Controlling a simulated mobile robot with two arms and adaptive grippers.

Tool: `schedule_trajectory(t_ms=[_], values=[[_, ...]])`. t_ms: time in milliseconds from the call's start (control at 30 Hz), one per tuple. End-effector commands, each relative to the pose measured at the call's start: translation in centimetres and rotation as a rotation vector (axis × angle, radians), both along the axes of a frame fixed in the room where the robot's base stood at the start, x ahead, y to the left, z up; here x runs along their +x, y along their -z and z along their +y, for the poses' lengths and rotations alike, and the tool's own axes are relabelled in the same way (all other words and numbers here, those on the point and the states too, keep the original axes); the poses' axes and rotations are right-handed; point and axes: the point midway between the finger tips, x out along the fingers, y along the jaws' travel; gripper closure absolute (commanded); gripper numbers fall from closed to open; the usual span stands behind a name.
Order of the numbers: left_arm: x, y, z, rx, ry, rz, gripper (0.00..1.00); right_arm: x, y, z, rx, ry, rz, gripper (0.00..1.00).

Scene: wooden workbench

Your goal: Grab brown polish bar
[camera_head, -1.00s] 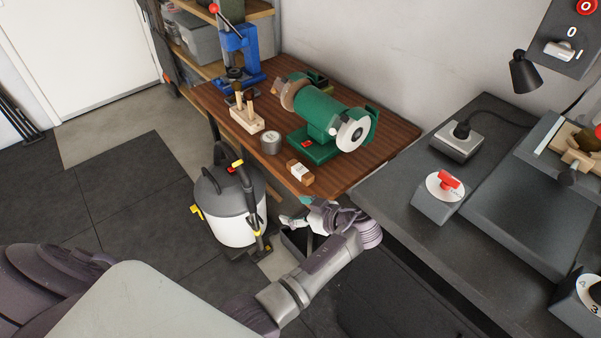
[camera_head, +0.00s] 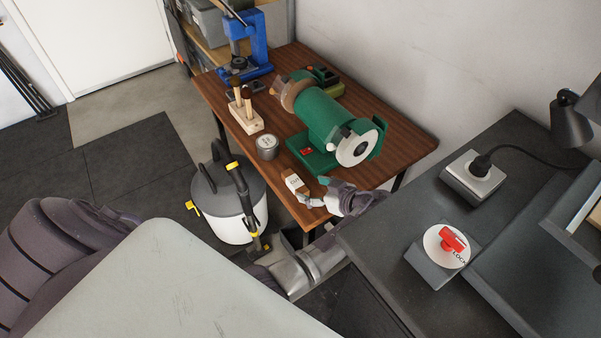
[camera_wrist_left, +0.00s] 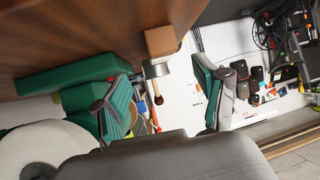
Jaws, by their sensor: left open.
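The brown polish bar (camera_head: 297,186), a small block with a white label, lies on the front edge area of the wooden workbench. My left gripper (camera_head: 316,192) is right beside it, on its right side, with fingers pointing toward it. In the left wrist view the bar's brown end (camera_wrist_left: 161,40) shows ahead, roughly between the two open fingers (camera_wrist_left: 162,72) and toward the top of the picture. The fingers appear empty and not closed on the bar. My right gripper is not in view.
A green bench grinder (camera_head: 320,112) stands just behind the bar. A grey tin (camera_head: 267,147) and a wooden block with brushes (camera_head: 243,118) are to its left. A vacuum (camera_head: 228,205) stands below the bench edge. A dark table (camera_head: 390,225) is at the right.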

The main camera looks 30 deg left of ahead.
Motion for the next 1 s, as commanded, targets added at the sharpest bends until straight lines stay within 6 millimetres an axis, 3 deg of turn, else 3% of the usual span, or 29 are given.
schedule_trajectory(t_ms=[300,500,767,1000], values=[[0.9,1.1,3.8,0.005,-0.002,0.002,0.28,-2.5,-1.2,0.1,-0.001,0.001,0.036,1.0],[1.4,2.5,5.8,0.001,-0.002,0.001,0.28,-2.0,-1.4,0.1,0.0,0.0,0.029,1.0],[1.4,2.8,6.1,0.0,-0.002,0.0,0.28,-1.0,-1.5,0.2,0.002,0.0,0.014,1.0],[1.4,2.7,6.1,0.0,-0.001,0.0,0.65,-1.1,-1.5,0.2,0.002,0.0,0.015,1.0]])
